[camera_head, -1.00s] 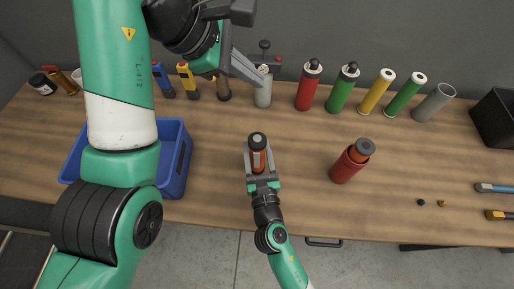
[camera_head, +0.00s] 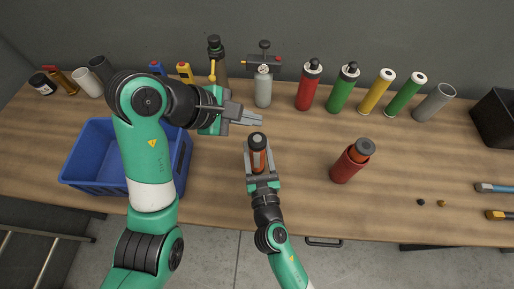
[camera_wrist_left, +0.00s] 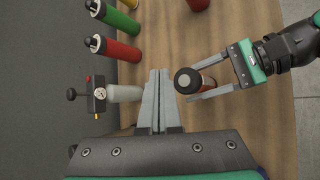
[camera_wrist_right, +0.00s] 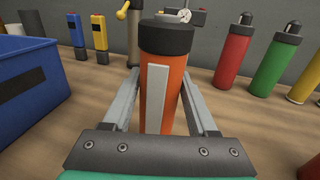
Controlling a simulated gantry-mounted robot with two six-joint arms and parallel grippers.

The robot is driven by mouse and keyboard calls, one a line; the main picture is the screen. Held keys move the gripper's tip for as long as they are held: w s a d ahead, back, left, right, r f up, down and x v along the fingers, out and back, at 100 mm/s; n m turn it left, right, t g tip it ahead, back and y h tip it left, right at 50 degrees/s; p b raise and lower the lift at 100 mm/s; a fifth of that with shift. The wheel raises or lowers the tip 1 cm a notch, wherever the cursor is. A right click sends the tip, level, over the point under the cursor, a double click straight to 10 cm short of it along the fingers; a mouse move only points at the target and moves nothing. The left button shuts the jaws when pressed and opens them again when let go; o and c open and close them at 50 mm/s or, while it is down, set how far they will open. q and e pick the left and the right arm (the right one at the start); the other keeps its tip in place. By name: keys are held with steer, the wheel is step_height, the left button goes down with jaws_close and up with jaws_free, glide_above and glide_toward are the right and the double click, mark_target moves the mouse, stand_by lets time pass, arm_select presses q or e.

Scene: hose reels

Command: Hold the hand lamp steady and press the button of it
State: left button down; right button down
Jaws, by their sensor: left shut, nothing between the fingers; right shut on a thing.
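The hand lamp (camera_head: 258,158) is an orange cylinder with a black cap and a pale strip on its side. My right gripper (camera_head: 258,148) is shut on it, with one finger on each side, and holds it upright. The right wrist view shows the lamp (camera_wrist_right: 160,95) between the fingers. The left wrist view shows the cap (camera_wrist_left: 187,80) from above with a grey round top; I cannot tell whether that is the button. My left gripper (camera_head: 259,120) is shut and empty, just behind the cap in the head view. Its fingers (camera_wrist_left: 158,75) are apart from the cap.
A blue bin (camera_head: 95,160) stands at the left, partly behind my left arm. A grey canister (camera_head: 263,92) stands behind the lamp. Several cylinders line the back. The table between lamp and red container is clear.

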mark_target(252, 140)
arm_select(q)
steer(key=shift+f, duration=2.05)
steer(key=shift+f, duration=0.45)
steer(key=shift+f, duration=0.1)
stand_by(0.6)
steer(key=shift+r, duration=0.6)
step_height(252, 140, up, 6)
stand_by(0.5)
